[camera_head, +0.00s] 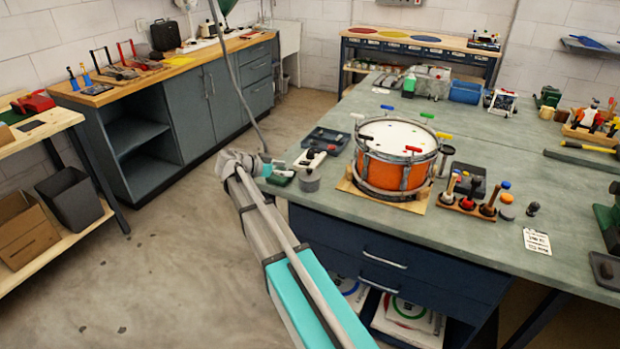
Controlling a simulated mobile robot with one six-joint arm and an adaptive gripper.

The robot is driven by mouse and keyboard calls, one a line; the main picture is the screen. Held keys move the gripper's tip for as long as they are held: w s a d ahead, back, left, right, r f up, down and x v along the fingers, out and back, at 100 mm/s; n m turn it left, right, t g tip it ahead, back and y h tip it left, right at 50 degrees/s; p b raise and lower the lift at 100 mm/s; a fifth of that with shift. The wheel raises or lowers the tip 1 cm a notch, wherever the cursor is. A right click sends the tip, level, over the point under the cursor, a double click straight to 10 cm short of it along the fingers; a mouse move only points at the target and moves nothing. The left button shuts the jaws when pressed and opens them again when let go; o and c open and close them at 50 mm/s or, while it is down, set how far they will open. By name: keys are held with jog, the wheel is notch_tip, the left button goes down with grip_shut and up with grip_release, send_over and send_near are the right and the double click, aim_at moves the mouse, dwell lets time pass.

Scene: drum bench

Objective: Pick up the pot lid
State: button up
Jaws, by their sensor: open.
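My gripper (279,168) is at the front left corner of the green-topped bench (420,222), at the end of my grey and teal arm. It is open and small in view, and I see nothing between its fingers. Just right of it stands a small grey pot (309,181) at the bench edge. A white and dark object (315,158) sits directly behind the pot and partly overlaps it in view. I cannot clearly tell which piece is the pot lid.
An orange drum (398,170) stands on a wooden board right of the pot. A dark tray (325,140) lies behind it. A rack of several mallets (467,206) is farther right. Open floor (180,240) lies left of the bench.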

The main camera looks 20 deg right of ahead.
aim_at(310, 169)
jog(key=shift+b+x, duration=0.75)
jog(key=shift+x, duration=1.75)
jog(key=shift+w+b+x, duration=0.2)
jog(key=shift+b+x, duration=0.8)
jog(key=shift+x, duration=1.55)
jog(key=shift+c, duration=0.3)
grip_shut()
